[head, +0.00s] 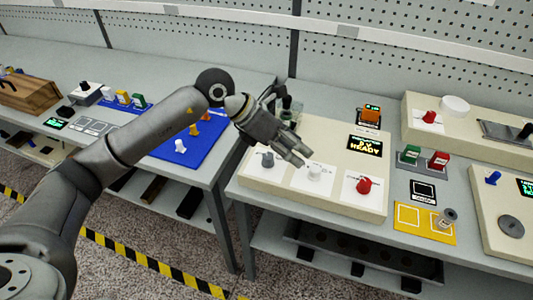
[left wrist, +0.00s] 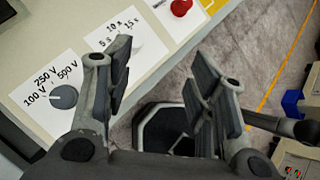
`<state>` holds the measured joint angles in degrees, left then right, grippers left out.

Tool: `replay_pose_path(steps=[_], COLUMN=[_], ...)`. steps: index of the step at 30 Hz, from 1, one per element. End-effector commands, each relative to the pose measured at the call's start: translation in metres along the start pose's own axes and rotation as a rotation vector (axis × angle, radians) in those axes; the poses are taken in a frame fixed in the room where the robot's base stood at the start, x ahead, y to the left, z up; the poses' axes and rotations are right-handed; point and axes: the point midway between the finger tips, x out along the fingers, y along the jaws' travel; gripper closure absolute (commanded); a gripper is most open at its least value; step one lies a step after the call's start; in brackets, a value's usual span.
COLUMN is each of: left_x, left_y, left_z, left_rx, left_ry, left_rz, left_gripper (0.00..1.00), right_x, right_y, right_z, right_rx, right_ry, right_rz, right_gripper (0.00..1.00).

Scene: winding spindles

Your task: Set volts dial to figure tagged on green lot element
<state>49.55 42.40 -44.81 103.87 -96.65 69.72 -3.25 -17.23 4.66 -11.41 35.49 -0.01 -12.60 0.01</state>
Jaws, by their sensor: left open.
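The volts dial (head: 268,160) is a grey knob at the left of the cream tester panel (head: 300,200). In the left wrist view the knob (left wrist: 63,97) sits on a white label marked 100 V, 250 V and 500 V. Another green element (head: 139,101) is on the left bench. My left gripper (head: 303,158) is open and empty above the panel, near the white dial. Its fingers also show in the left wrist view (left wrist: 160,85). My right gripper is not seen.
A white dial (head: 315,173), labelled in seconds, and a red knob (head: 364,185) are right of the volts dial.

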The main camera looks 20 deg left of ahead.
Motion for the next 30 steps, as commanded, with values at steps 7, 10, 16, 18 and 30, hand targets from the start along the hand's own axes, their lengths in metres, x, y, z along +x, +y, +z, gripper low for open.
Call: replay_pose_path(steps=[7, 10, 16, 18, 30], left_x=[-0.055, -0.063, -0.044, -0.032, 0.026], left_y=[0.074, 0.082, 0.088, 0.092, 0.111], left_z=[-0.038, -0.043, -0.051, -0.054, -0.073], left_rx=[0.04, 0.038, 0.035, 0.034, 0.036], left_ry=[0.281, 0.316, 0.325, 0.324, 0.32], left_rz=[0.272, 0.303, 0.304, 0.302, 0.302], left_gripper=[0.5, 0.5, 0.5, 0.5, 0.5], right_x=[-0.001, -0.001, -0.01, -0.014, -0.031], right_y=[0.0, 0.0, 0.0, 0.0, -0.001], right_z=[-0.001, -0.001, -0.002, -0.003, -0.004], right_rx=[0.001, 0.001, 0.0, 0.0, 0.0], right_ry=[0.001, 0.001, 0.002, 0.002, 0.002], right_rz=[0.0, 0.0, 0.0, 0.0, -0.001], right_gripper=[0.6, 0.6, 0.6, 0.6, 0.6])
